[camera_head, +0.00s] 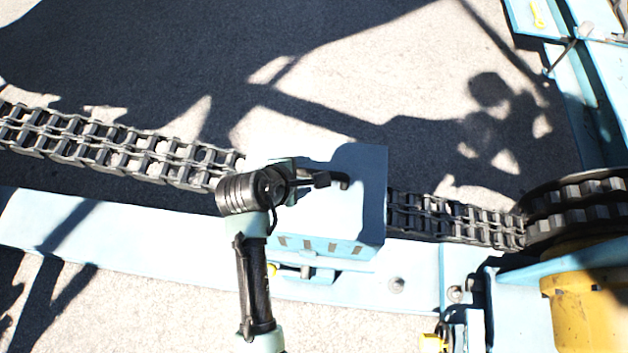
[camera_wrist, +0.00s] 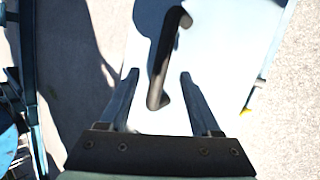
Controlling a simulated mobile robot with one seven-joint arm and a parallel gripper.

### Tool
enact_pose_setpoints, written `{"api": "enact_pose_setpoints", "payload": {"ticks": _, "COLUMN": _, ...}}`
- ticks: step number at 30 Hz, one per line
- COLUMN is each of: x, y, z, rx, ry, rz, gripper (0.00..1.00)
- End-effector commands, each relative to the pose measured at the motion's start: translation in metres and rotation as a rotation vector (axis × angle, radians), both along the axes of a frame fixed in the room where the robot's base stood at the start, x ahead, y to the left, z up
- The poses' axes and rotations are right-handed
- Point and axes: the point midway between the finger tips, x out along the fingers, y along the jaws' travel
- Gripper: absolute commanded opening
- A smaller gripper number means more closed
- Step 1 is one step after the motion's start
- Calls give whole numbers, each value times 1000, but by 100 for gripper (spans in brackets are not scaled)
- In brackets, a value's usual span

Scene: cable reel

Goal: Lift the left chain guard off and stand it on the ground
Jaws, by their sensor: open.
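The chain guard (camera_head: 362,200) is a light blue box over the chain, in the middle of the head view. Its pale top (camera_wrist: 222,60) fills much of the wrist view. A black bar handle (camera_wrist: 163,60) stands on that top; its end shows in the head view (camera_head: 341,178). My gripper (camera_head: 308,182) is over the guard's left part, beside the handle. In the wrist view my gripper (camera_wrist: 159,76) is open, with the handle's near part between the two fingers in the picture. No finger visibly touches it. My wrist hides the guard's left side in the head view.
A double roller chain (camera_head: 110,145) enters the guard from the left and leaves right to a dark sprocket (camera_head: 580,205) above a yellow part (camera_head: 590,310). A light blue beam (camera_head: 150,255) runs below. Open, partly shadowed ground (camera_head: 340,60) lies beyond the chain.

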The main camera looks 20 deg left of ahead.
Motion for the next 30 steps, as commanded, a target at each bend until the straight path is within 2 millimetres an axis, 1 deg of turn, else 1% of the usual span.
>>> {"api": "enact_pose_setpoints", "payload": {"ticks": 6, "x": 17, "y": -10, "z": -26, "rx": -1, "ry": 0, "rz": -3, "gripper": 64}}
{"api": "enact_pose_setpoints", "payload": {"ticks": 9, "x": 24, "y": -10, "z": -36, "rx": -1, "ry": 0, "rz": -1, "gripper": 64}}
{"api": "enact_pose_setpoints", "payload": {"ticks": 12, "x": 28, "y": -10, "z": -41, "rx": -1, "ry": 0, "rz": 0, "gripper": 64}}
{"api": "enact_pose_setpoints", "payload": {"ticks": 19, "x": 29, "y": -10, "z": -41, "rx": 1, "ry": -1, "rz": -1, "gripper": 64}}
{"api": "enact_pose_setpoints", "payload": {"ticks": 20, "x": 29, "y": -10, "z": -41, "rx": 1, "ry": -1, "rz": -1, "gripper": 63}}
{"api": "enact_pose_setpoints", "payload": {"ticks": 21, "x": 29, "y": -10, "z": -41, "rx": 1, "ry": -1, "rz": -1, "gripper": 55}}
{"api": "enact_pose_setpoints", "payload": {"ticks": 26, "x": 29, "y": -10, "z": -41, "rx": 1, "ry": -1, "rz": -1, "gripper": 27}}
{"api": "enact_pose_setpoints", "payload": {"ticks": 30, "x": 29, "y": -10, "z": -41, "rx": 1, "ry": 0, "rz": -1, "gripper": 1}}
